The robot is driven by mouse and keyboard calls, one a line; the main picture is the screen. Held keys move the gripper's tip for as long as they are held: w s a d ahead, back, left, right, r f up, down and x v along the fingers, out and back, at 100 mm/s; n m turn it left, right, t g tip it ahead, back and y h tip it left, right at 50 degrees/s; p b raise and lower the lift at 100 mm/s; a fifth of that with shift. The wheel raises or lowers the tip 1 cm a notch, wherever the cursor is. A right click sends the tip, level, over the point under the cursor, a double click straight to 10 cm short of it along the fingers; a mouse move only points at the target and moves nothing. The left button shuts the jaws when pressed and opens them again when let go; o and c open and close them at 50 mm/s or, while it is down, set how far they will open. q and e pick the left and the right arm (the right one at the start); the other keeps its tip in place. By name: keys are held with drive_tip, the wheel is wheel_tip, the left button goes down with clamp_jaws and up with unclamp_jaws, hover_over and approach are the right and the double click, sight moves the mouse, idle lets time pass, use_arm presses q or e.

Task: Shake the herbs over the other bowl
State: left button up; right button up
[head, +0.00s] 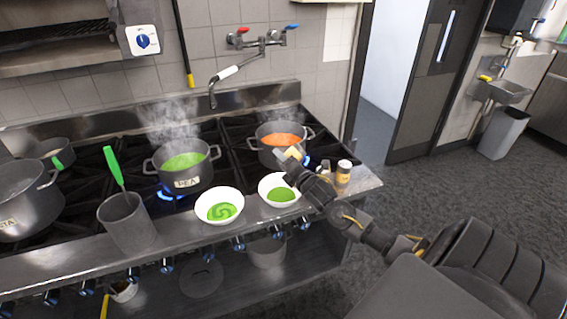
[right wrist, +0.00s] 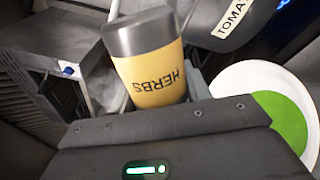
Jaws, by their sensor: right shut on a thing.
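My right gripper (head: 297,160) is shut on the yellow herbs shaker (right wrist: 152,75), which has a dark grey end. Its HERBS label reads upside down in the right wrist view. In the head view the shaker (head: 292,153) is small, beside the tomato pot and near the right bowl's back edge. The right white bowl (head: 265,182) holds smooth green soup, and it also shows in the right wrist view (right wrist: 232,78). The left white bowl (head: 202,199) holds green soup with a lighter swirl. I cannot make out any herbs on either soup. My left gripper is out of view.
A steaming pea pot (head: 181,181) and an orange-filled tomato pot (head: 270,156) stand on the stove behind the bowls. Another small container (head: 343,171) stands at the counter's right end. A metal canister (head: 127,222) with a green-handled tool stands left of the bowls.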

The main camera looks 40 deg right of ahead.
idle(0.3)
wheel_tip(320, 180, down, 3)
drive_tip(key=shift+f+b, duration=0.15)
drive_tip(key=shift+b, duration=1.1)
wheel_tip(320, 180, up, 4)
drive_tip(key=p, duration=0.3)
drive_tip(key=shift+f+p, duration=0.1)
drive_tip(key=shift+p, duration=0.2)
wheel_tip(320, 180, down, 4)
drive_tip(key=b, duration=0.2)
drive_tip(key=shift+b, duration=0.4)
wheel_tip(320, 180, up, 4)
drive_tip(key=p, duration=0.3)
wheel_tip(320, 180, down, 4)
drive_tip(key=shift+r+b, duration=0.15)
drive_tip(key=shift+b, duration=0.95)
drive_tip(key=shift+r, duration=0.15)
wheel_tip(320, 180, up, 3)
drive_tip(key=p, duration=0.3)
drive_tip(key=shift+r, duration=0.15)
drive_tip(key=shift+f, duration=0.2)
